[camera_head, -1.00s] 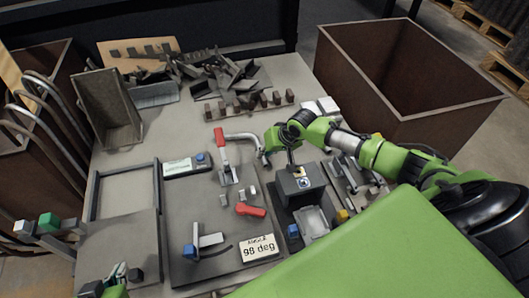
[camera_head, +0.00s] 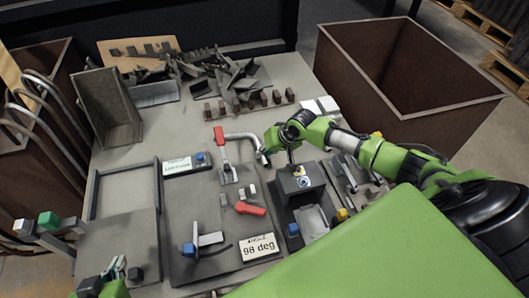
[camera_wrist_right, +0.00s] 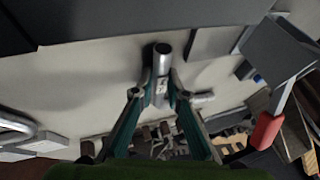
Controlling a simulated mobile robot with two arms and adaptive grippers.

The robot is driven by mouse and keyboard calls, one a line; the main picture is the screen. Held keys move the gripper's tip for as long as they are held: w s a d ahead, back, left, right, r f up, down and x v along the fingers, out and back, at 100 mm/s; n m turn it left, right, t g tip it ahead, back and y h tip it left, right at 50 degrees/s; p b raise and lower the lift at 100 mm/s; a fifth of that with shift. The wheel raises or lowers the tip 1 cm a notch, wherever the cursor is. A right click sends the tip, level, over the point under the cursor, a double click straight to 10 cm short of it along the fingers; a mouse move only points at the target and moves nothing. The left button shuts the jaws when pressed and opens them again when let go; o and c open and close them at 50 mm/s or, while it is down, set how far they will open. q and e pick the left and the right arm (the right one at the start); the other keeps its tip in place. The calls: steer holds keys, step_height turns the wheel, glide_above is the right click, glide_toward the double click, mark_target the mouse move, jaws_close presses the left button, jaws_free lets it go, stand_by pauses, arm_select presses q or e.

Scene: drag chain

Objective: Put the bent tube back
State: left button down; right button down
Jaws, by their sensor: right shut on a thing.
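The bent tube (camera_head: 243,136) is a grey metal pipe. In the head view it runs from beside the red-handled clamp (camera_head: 221,147) to my right gripper (camera_head: 267,149), where it turns down. My right gripper is shut on it. In the right wrist view a round tube end (camera_wrist_right: 161,50) sticks out past the fingertips of my right gripper (camera_wrist_right: 160,88); the rest of the tube is mostly hidden. My left gripper (camera_head: 116,272) is at the bottom left, away from the tube, and its opening is unclear.
Several bent tubes (camera_head: 42,108) stand at the left. The bending plate carries a "98 deg" display (camera_head: 259,248) and a red lever (camera_head: 250,209). A dark block fixture (camera_head: 301,183) is below my right gripper. Scrap metal lies at the back. A brown bin (camera_head: 400,75) stands at the right.

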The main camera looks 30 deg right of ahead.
steer(key=c, duration=1.9)
jaws_free()
steer(key=shift+s+f, duration=0.1)
steer(key=shift+f, duration=0.05)
steer(key=v, duration=1.2)
steer(key=shift+r, duration=0.2)
